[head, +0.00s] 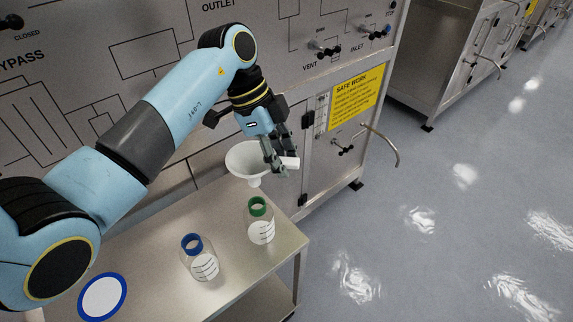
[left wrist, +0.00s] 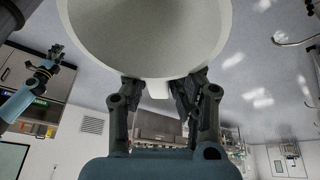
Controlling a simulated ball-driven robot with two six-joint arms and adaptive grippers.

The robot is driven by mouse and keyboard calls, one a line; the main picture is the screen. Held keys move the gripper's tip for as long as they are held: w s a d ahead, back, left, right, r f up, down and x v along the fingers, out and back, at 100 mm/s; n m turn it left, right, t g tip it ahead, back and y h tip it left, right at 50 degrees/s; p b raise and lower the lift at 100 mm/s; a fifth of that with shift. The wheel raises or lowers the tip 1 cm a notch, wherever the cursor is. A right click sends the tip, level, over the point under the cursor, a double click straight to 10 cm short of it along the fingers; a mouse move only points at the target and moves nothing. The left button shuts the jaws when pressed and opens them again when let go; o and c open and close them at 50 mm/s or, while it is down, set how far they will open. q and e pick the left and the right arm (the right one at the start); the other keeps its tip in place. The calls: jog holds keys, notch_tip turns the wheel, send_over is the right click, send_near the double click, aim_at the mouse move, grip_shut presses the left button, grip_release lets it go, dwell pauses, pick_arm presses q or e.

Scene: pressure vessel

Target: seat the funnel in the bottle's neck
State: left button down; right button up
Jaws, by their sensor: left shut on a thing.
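A pale white funnel (head: 248,158) is in my left gripper (head: 278,168), bowl up and spout down. My left gripper is shut on the white tab (head: 290,162) at the funnel's side. In the left wrist view the funnel's bowl (left wrist: 145,35) fills the top, with the tab between the fingers (left wrist: 157,92). A clear bottle with a green neck ring (head: 260,225) stands upright on the steel table. In the head view the spout shows just above this ring, apart from it. A second clear bottle with a blue neck ring (head: 203,262) stands to its left.
The steel table (head: 235,292) has a blue-rimmed white disc (head: 103,297) at its left. A grey panel cabinet (head: 290,85) with knobs and a bent handle stands behind. A small blue and black arm, probably my right, shows in the left wrist view (left wrist: 40,80).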

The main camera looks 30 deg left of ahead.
pick_arm(q)
jog(key=shift+s, duration=0.2)
jog(key=shift+w+f, duration=0.1)
jog(key=shift+w, duration=0.1)
jog(key=shift+f, duration=0.2)
jog(key=shift+s+f+b, duration=0.1)
jog(key=shift+f+b, duration=0.5)
notch_tip(320, 180, down, 4)
jog(key=shift+b, duration=1.15)
pick_arm(e)
notch_tip(320, 180, down, 3)
jog(key=shift+a+f, duration=0.15)
jog(key=shift+f, duration=0.05)
jog(key=shift+a, duration=0.2)
pick_arm(q)
jog(key=shift+p, duration=0.4)
pick_arm(e)
jog(key=shift+r, duration=0.4)
jog(key=shift+d+r, duration=0.1)
jog(key=shift+d, duration=0.05)
